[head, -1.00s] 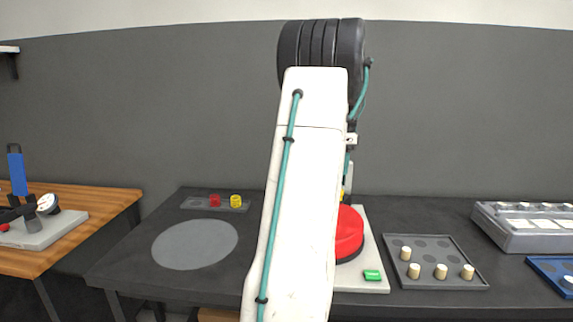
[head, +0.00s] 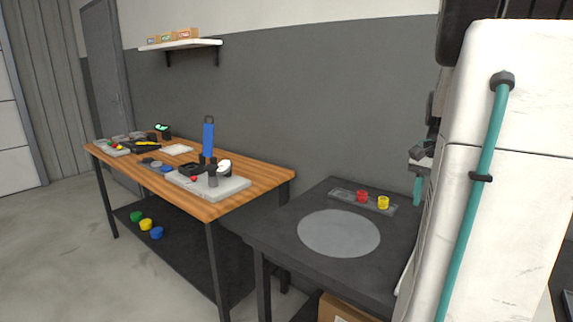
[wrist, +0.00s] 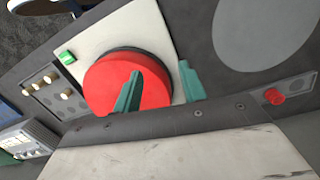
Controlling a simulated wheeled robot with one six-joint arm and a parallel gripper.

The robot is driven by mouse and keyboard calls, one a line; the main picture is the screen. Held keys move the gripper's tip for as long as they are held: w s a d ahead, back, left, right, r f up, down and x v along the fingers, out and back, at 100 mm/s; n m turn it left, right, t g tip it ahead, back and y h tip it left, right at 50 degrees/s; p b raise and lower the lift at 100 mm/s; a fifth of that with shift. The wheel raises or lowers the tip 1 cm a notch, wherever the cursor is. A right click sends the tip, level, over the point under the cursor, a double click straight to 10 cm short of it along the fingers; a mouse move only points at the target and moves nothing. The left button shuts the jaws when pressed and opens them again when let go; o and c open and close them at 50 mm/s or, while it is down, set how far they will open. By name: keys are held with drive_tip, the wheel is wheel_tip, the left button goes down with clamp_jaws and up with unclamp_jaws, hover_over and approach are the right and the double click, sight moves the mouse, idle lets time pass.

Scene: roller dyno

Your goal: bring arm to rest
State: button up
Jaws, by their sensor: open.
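My gripper (wrist: 159,88) is open in the wrist view, its two teal fingers apart with nothing held between them. It is over the dark table (wrist: 205,60), in front of a large red round part (wrist: 105,85) on a pale base plate (wrist: 95,30). I cannot tell whether a finger touches the red part. In the head view my white arm fills the right side and hides most of my gripper.
A green button (wrist: 67,57) sits beside the red part. A tray with pale pegs (wrist: 62,95) lies left of it. The dark table also has a grey disc (head: 338,233), a red knob (head: 362,196) and a yellow one (head: 383,202). A wooden bench (head: 265,180) stands left.

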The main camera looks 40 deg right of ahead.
drive_tip(key=w+a+n, duration=0.2)
drive_tip(key=a+n, duration=0.2)
drive_tip(key=a, duration=0.5)
drive_tip(key=w+a+n, duration=0.3)
drive_tip(key=a, duration=0.6)
drive_tip(key=s+a+n+t, duration=0.1)
drive_tip(key=a+n, duration=0.4)
drive_tip(key=a, duration=0.5)
drive_tip(key=s+a+n+t+h, duration=0.1)
drive_tip(key=s+a+n, duration=0.3)
drive_tip(key=a, duration=0.6)
drive_tip(key=shift+a+f+n, duration=0.3)
drive_tip(key=shift+a+n, duration=0.05)
drive_tip(key=shift+n, duration=0.25)
drive_tip(key=shift+w, duration=0.1)
